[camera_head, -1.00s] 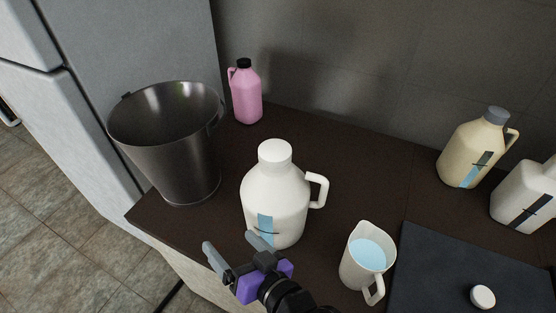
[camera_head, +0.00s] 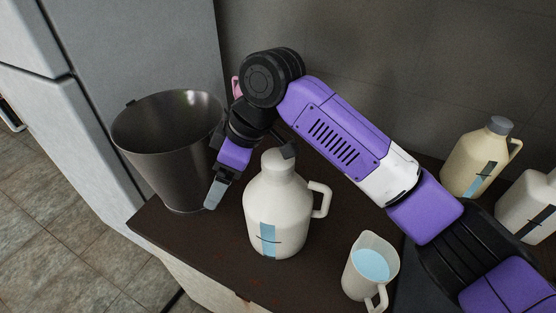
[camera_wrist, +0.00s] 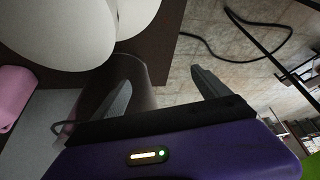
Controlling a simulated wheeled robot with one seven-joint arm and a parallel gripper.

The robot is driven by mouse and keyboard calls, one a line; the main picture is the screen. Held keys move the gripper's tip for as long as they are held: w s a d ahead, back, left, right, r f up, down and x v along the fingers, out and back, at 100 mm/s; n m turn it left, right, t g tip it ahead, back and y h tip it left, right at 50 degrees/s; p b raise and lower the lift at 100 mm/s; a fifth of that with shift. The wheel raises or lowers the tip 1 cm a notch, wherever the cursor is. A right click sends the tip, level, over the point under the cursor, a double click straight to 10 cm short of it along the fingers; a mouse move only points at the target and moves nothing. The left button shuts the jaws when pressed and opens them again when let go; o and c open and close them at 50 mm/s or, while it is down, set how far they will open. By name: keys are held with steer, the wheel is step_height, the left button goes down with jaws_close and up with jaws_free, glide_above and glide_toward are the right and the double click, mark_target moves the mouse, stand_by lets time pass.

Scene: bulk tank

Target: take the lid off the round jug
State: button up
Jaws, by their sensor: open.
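The round jug (camera_head: 277,212) is white with a side handle and a blue level strip. It stands upright on the dark counter, and its white lid (camera_head: 274,164) is on its neck. My gripper (camera_head: 249,172) is open, beside and above the jug on its bucket side. One grey finger hangs left of the jug, and a dark finger part overlaps the lid's top right. I cannot tell whether it touches. In the wrist view, my gripper (camera_wrist: 160,88) has nothing between its fingers. Large white rounded shapes, apparently the jug (camera_wrist: 50,30), fill the upper left there.
A metal bucket (camera_head: 165,165) stands close left, near my finger. A pitcher of blue liquid (camera_head: 368,268) is front right. A cream jug (camera_head: 474,165) and a white jug (camera_head: 528,205) stand at right. A pink jug (camera_wrist: 14,97) is mostly hidden behind my arm in the head view.

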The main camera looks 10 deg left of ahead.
mark_target(276, 157)
steer(key=w+d+r+h, duration=0.1)
steer(key=d+r, duration=0.2)
steer(key=r, duration=0.1)
steer(key=w+d+r+h, duration=0.1)
steer(key=d+r+h, duration=0.1)
steer(key=d+r, duration=0.1)
steer(key=w+d+r+h, duration=0.1)
steer(key=d+r+h, duration=0.1)
steer(key=d+r, duration=0.2)
steer(key=shift+w+d+r, duration=0.35)
steer(key=shift+w+d, duration=0.05)
steer(key=shift+d+f, duration=0.1)
steer(key=shift+f, duration=0.95)
steer(key=shift+a+f, duration=0.15)
steer(key=shift+f, duration=1.2)
steer(key=shift+a+f, duration=0.1)
steer(key=shift+f, duration=1.25)
steer(key=c, duration=1.4)
